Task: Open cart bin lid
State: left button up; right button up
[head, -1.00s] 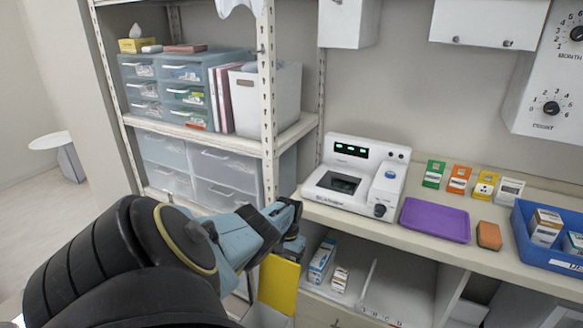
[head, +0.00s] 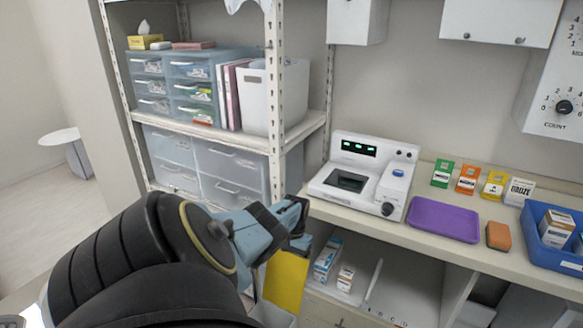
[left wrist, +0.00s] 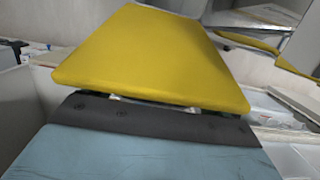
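The yellow bin lid (head: 287,281) stands steeply tilted below the counter's left end in the head view, over a pale bin (head: 272,315). My left gripper (head: 298,238) is at the lid's upper edge. In the left wrist view the yellow lid (left wrist: 152,62) fills the upper middle, right in front of the gripper's dark grey front. The lid hides the fingertips, so I cannot tell whether they are closed on it. My right gripper is not in view.
A counter (head: 400,232) with a white analyser (head: 362,178), a purple tray (head: 443,219) and a blue bin (head: 556,258) lies to the right. Shelving with drawers (head: 232,172) stands behind my left arm. Small boxes (head: 327,258) sit on a shelf below the counter.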

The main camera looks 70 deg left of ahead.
pick_arm(q)
jog(key=shift+w+r, duration=0.1)
notch_tip(320, 180, up, 13)
jog(key=w+a+p, duration=0.1)
jog(key=p, duration=0.5)
jog(key=shift+w+a, duration=0.2)
jog(key=shift+w, duration=0.1)
